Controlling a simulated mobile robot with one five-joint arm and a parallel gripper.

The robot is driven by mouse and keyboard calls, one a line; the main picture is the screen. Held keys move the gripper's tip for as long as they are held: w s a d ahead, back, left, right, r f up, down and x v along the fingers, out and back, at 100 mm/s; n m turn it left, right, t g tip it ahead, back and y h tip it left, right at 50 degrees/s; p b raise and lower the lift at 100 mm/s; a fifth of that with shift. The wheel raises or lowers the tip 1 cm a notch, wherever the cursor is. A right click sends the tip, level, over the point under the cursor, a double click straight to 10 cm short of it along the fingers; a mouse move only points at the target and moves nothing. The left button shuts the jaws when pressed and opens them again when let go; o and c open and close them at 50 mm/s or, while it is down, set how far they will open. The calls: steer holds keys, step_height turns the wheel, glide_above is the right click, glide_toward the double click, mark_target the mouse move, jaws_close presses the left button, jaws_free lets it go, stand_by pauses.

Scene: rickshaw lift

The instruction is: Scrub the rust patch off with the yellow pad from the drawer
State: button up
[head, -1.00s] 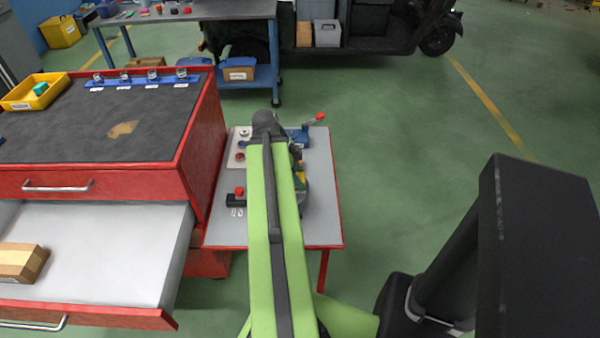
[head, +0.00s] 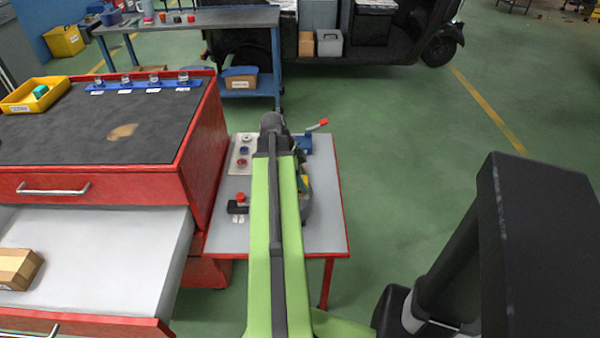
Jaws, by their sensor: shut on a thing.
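The rust patch (head: 122,132) is a tan-brown blotch on the dark top of the red cabinet (head: 205,140) at the left. The drawer (head: 110,240) below stands open, with a pale bare floor; no yellow pad shows in its visible part. My green arm reaches forward over the small table right of the cabinet. My gripper is hidden behind the arm. A small yellow and green thing (head: 303,183) peeks out at the arm's right side, beside a dark rounded part; I cannot tell whether it is the pad or whether it is held.
A brown box (head: 17,269) lies in the drawer. A yellow bin (head: 35,94) and a blue strip (head: 139,84) with several small jars stand at the cabinet top's back. The grey table (head: 226,238) carries a red button (head: 241,197) and a blue, red-handled tool (head: 304,140).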

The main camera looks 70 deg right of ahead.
steer(key=shift+w+d, duration=0.3)
steer(key=shift+d, duration=0.75)
steer(key=shift+a, duration=0.3)
steer(key=shift+s+a, duration=0.15)
steer(key=shift+a, duration=0.55)
steer(key=shift+s+a, duration=0.35)
steer(key=shift+a, duration=0.4)
steer(key=shift+s+a, duration=0.3)
steer(key=shift+a, duration=0.4)
steer(key=shift+s+a, duration=0.35)
steer(key=shift+a, duration=0.4)
steer(key=shift+s+a+r, duration=0.1)
steer(key=shift+s+a, duration=0.05)
steer(key=shift+a, duration=0.15)
steer(key=shift+w+d+r+p, duration=0.1)
steer(key=shift+w+r+p, duration=0.1)
steer(key=shift+r+p, duration=0.9)
step_height(320, 180, up, 5)
steer(key=p, duration=0.5)
steer(key=shift+s+r, duration=0.15)
steer(key=shift+r, duration=0.05)
